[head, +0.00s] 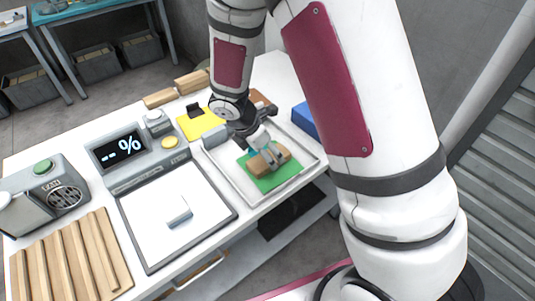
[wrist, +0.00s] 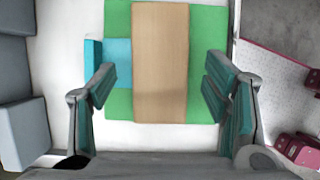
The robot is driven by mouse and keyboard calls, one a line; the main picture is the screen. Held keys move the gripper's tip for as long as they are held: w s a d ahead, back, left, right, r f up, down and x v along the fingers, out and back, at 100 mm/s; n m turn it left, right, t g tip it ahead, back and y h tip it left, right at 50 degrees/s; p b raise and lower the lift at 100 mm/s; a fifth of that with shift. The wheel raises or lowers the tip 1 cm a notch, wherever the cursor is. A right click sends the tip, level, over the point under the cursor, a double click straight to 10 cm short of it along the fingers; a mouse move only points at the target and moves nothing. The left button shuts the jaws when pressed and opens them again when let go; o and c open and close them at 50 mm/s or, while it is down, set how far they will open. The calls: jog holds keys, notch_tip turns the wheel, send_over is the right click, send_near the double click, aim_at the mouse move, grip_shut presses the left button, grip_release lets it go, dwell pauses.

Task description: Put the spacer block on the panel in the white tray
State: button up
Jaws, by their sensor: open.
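The white tray (head: 227,172) stands at the right of the bench and holds a flat green panel (head: 266,182). A tan wooden block (head: 272,160) lies on the green panel; the wrist view shows this long block (wrist: 160,62) from above. A small light-blue block (wrist: 116,62) sits left of the wooden block, over the green panel's left edge. My gripper (head: 266,150) is over the tray. In the wrist view its teal-padded fingers (wrist: 160,85) are open, one on each side of the wooden block, with nothing held. I cannot tell whether they reach down beside it.
A console with a "-- %" display (head: 119,148) and a white plate (head: 155,195) bearing a small pale block (head: 179,211) stands left of the tray. A slatted wooden rack (head: 70,260), a yellow pad (head: 198,122) and a blue box (head: 305,119) are nearby.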

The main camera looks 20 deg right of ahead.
jog(key=v, duration=1)
jog(key=s+d+r+m+y, duration=0.1)
jog(key=s+d+r+m, duration=0.4)
jog(key=s+r+m, duration=0.65)
jog(key=s+r+m+t+y, duration=0.2)
jog(key=s+r+m+y, duration=0.1)
jog(key=s+r+m, duration=0.4)
jog(key=s+m, duration=0.3)
jog(key=s, duration=0.2)
jog(key=shift+s+t+p, duration=0.15)
jog(key=shift+t+p, duration=0.25)
